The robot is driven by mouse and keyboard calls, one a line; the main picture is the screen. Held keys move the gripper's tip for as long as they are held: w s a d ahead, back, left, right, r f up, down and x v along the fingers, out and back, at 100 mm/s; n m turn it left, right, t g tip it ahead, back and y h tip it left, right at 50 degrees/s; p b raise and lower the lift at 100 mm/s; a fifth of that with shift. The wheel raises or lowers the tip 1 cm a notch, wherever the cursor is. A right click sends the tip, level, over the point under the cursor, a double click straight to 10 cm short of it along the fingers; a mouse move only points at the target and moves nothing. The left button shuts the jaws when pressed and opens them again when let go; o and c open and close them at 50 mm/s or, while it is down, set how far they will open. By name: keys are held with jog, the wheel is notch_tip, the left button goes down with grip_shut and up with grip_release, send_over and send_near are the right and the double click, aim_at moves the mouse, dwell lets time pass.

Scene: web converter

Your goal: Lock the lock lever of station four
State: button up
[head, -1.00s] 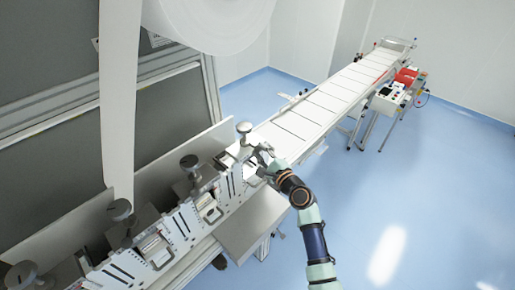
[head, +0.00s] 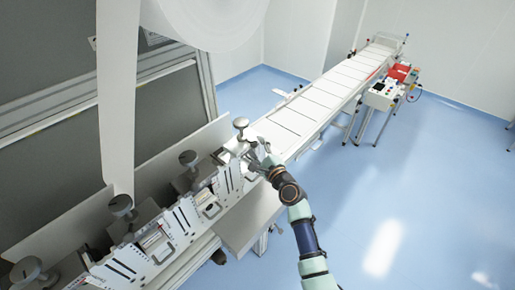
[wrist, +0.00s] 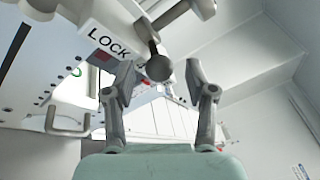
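In the wrist view, the lock lever (wrist: 159,66) shows as a grey rod ending in a dark round knob. A white label reading LOCK (wrist: 108,40) is on the machine plate to its left. My gripper (wrist: 162,80) is open and empty, with one finger on each side of the knob in the picture. I cannot tell whether either finger touches it. In the head view, my gripper (head: 258,160) is at the front of the farthest station (head: 237,149) in the row, by the conveyor end; the lever is too small to make out there.
A metal handle (wrist: 68,122) sticks out left of my fingers in the wrist view. Other stations (head: 160,240) line up toward the lower left, with a grey shelf (head: 245,222) below. A long conveyor (head: 325,93) runs to the back.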

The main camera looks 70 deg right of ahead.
jog(key=v, duration=1.2)
